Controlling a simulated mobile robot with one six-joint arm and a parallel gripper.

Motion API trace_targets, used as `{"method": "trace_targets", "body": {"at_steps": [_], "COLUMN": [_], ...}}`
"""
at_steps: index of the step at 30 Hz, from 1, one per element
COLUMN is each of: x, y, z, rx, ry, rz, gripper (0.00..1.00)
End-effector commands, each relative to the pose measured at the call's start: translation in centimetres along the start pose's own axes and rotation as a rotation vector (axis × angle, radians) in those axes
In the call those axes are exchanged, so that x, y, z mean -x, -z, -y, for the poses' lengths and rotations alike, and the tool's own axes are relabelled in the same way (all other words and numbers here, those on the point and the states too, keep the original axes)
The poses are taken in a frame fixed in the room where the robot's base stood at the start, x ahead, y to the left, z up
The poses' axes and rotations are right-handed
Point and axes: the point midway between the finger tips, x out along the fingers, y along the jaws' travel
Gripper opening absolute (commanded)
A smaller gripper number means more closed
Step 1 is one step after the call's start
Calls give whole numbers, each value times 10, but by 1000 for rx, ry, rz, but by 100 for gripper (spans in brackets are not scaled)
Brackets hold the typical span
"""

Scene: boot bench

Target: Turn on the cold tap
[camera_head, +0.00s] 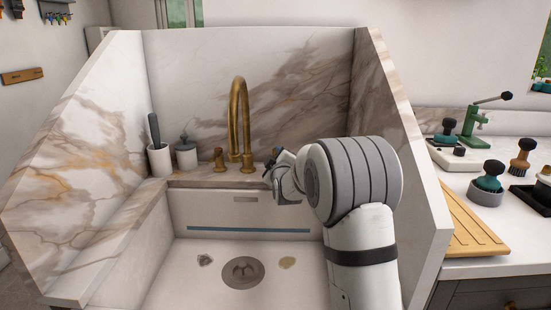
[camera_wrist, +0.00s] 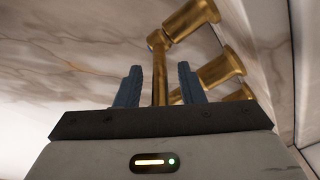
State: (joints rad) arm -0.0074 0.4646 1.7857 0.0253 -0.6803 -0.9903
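A brass faucet with a tall curved spout (camera_head: 240,115) stands on the ledge behind the sink. A brass tap handle (camera_head: 219,157) stands left of the spout. My gripper (camera_head: 271,160) is just right of the spout and hides the ledge there. In the wrist view, my gripper (camera_wrist: 160,72) is open, with two dark blue fingers apart. A brass tap (camera_wrist: 190,22) has a thin lever (camera_wrist: 159,85) that appears between the fingers. I cannot tell whether either finger touches it. No hot or cold marking is readable.
The sink basin (camera_head: 190,272) has a round drain (camera_head: 242,272) and two stains. A white cup with a dark-handled brush (camera_head: 158,158) and a lidded jar (camera_head: 186,154) stand left of the faucet. Marble walls (camera_head: 400,130) enclose the sink at the sides and back.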

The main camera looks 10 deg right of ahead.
Motion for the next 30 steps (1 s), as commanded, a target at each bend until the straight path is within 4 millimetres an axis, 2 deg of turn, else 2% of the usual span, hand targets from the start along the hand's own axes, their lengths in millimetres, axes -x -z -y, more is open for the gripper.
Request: {"method": "trace_targets", "body": {"at_steps": [10,22,30], "x": [-5,-4,-4], "y": [-1,-1,-2], "z": [0,0,-1], "rx": [0,-1,-1], "ry": [0,0,-1], "rz": [1,2,3], "gripper": [34,2,0]}}
